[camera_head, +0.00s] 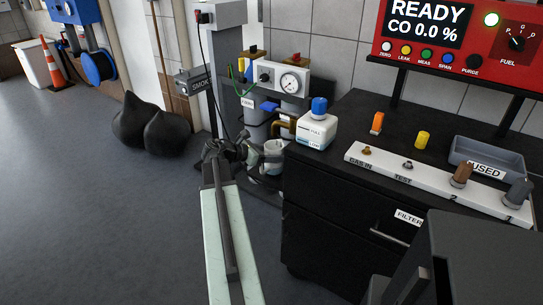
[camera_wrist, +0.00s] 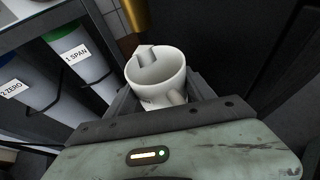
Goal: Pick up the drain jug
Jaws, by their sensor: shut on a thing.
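The drain jug (camera_wrist: 148,92) is a white, open-topped cup seen from above in the wrist view. It sits between the dark fingers of my gripper (camera_wrist: 160,98), which is shut on it. In the head view the jug (camera_head: 274,148) shows beside the left end of the black cabinet, low by the pump unit. My gripper (camera_head: 256,156) reaches it from the left, and the arm partly hides the area. Whether the jug's base touches anything below is hidden.
The black cabinet (camera_head: 330,225) stands close on the right, with a white bottle with a blue cap (camera_head: 317,128) on its corner. Gas cylinders (camera_wrist: 85,55) stand left in the wrist view. Black bags (camera_head: 150,128) lie by the wall. The floor at left is clear.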

